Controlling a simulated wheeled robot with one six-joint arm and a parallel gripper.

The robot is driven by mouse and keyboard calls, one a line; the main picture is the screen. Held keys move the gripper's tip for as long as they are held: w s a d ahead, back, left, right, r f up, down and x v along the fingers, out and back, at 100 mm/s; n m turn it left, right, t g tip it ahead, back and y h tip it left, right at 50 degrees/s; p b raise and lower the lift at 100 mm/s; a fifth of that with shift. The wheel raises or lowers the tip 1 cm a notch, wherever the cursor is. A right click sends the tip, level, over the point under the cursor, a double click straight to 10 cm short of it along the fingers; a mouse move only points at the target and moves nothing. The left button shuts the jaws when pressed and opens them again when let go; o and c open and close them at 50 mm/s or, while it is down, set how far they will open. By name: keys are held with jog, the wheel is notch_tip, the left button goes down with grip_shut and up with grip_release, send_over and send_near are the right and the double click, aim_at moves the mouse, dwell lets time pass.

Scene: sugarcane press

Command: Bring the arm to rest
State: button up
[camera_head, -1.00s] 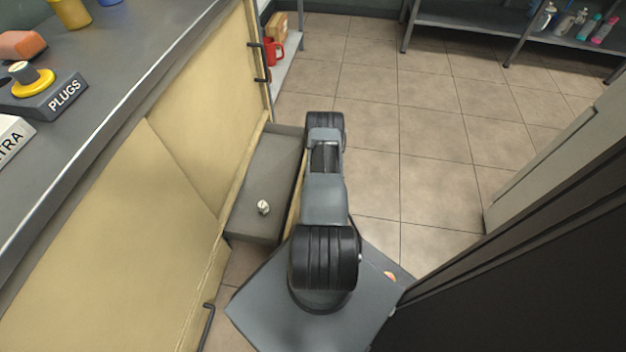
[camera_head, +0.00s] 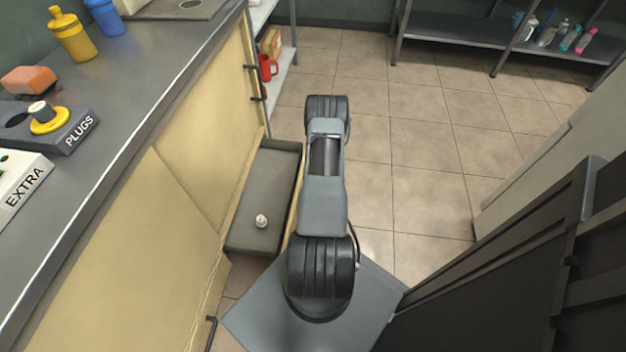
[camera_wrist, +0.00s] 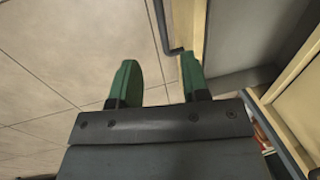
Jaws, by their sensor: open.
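My gripper (camera_wrist: 160,82) shows in the wrist view with its two green fingers apart and nothing between them. Beyond it lie floor tiles and the front edge of an open drawer. In the head view my arm is folded over my base, and the gripper itself is hidden there. The open drawer (camera_head: 272,185) is just left of my arm, with a small whitish plug-like item (camera_head: 261,221) lying in it.
A grey counter (camera_head: 150,75) on the left bears a PLUGS block (camera_head: 72,137), an EXTRA block (camera_head: 22,195), an orange block (camera_head: 30,79) and bottles (camera_head: 70,35). A dark panelled unit (camera_head: 500,260) stands close at right. Tiled floor (camera_head: 420,130) is free ahead.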

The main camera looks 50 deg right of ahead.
jog(key=shift+r, duration=0.2)
dwell(0.6)
jog(key=w+a+r+n+p, duration=0.25)
jog(key=a+r+p, duration=0.25)
jog(key=r, duration=0.9)
jog(key=w+a+r+n+p, duration=0.1)
jog(key=w+a+r+p, duration=0.4)
jog(key=r, duration=1)
jog(key=w+a+r+n+p, duration=0.2)
jog(key=a+r+p, duration=0.35)
jog(key=r, duration=0.85)
jog(key=s+a+r+n+p, duration=0.35)
jog(key=a+r+p, duration=0.65)
jog(key=r, duration=0.9)
jog(key=s+a+r+n+t+h+p, duration=0.1)
jog(key=s+a+r+n+p, duration=0.2)
jog(key=s+a+r+p, duration=0.3)
jog(key=s+a+r, duration=0.5)
jog(key=s+r, duration=0.1)
jog(key=r, duration=0.1)
jog(key=shift+s+a+r+t+p, duration=0.15)
jog(key=shift+a+r+t+p, duration=0.05)
jog(key=shift+r+t+p, duration=0.1)
jog(key=shift+f, duration=0.1)
